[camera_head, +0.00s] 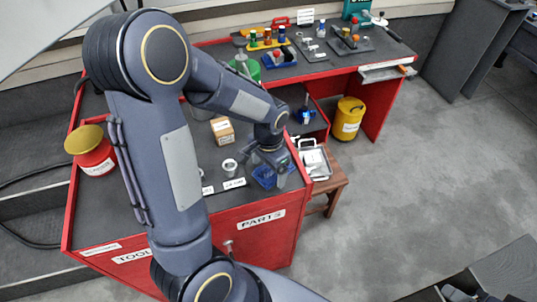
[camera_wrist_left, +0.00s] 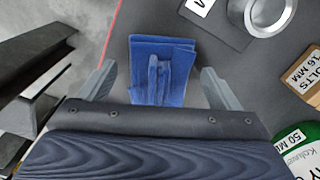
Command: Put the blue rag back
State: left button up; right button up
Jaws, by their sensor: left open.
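The blue rag (camera_head: 264,177) lies on the dark top of the red bench, near its front right corner. In the left wrist view the rag (camera_wrist_left: 163,48) looks like a folded flat cloth with a raised ridge in its middle. My left gripper (camera_head: 272,165) is over the rag and partly covers it in the head view. In the left wrist view the gripper's two fingers (camera_wrist_left: 158,76) are spread apart, one on each side of the rag, with gaps between.
A metal ring (camera_head: 229,167), a small cardboard box (camera_head: 222,131) and a red can with a yellow lid (camera_head: 93,155) stand on the bench. A metal tray (camera_head: 315,160) lies on a wooden stool (camera_head: 331,180). A yellow can (camera_head: 348,118) stands farther back.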

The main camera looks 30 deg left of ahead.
pick_arm(q)
notch_tip(320, 180, up, 11)
jog(key=s+d+r+n+t+h, duration=0.2)
jog(key=s, duration=0.5)
jog(key=s+d+r+n+t+h, duration=0.1)
jog(key=s+d+r+n+t, duration=0.1)
jog(key=s, duration=0.6)
jog(key=shift+d+n+t+h+p, duration=0.4)
jog(key=shift+n+t, duration=0.3)
jog(key=shift+t, duration=0.1)
jog(key=shift+r, duration=0.1)
